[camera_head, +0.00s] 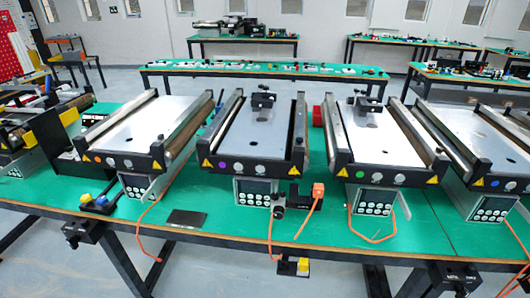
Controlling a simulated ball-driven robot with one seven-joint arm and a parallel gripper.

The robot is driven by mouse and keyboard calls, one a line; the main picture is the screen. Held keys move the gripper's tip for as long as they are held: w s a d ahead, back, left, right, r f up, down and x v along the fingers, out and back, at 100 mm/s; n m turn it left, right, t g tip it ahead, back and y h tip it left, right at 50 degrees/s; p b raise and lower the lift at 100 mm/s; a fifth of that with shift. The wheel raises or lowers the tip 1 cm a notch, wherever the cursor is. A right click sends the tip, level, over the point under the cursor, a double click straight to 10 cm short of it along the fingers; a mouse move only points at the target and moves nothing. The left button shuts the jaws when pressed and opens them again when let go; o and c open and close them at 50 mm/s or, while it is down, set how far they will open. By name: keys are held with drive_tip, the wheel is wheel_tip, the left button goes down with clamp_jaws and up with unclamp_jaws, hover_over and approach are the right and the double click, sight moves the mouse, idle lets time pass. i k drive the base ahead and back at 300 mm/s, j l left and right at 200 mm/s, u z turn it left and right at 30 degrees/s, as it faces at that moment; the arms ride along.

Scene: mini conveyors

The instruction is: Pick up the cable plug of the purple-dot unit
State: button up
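The purple-dot unit (253,135) is the second mini conveyor from the left on the green table, with a purple dot (222,163) on its black front frame. A small dark cylindrical piece (279,212) sits by the keypad box (256,192), with another orange cable (270,240) hanging over the table edge. I cannot tell for sure which piece is the cable plug. My gripper is not in view.
The orange-dot conveyor (135,130) stands left, the green-dot conveyor (380,135) right, and a blue-dot one (480,140) farther right. A black plate (187,218) lies near the green table's (225,218) front edge.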

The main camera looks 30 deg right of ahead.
sight(318, 188)
drive_tip(key=i+j+z, duration=0.1)
drive_tip(key=z, duration=0.7)
drive_tip(key=i+j+z, duration=0.15)
drive_tip(key=j+z, duration=0.3)
drive_tip(key=j, duration=0.55)
drive_tip(key=j+z, duration=0.5)
drive_tip(key=j, duration=0.55)
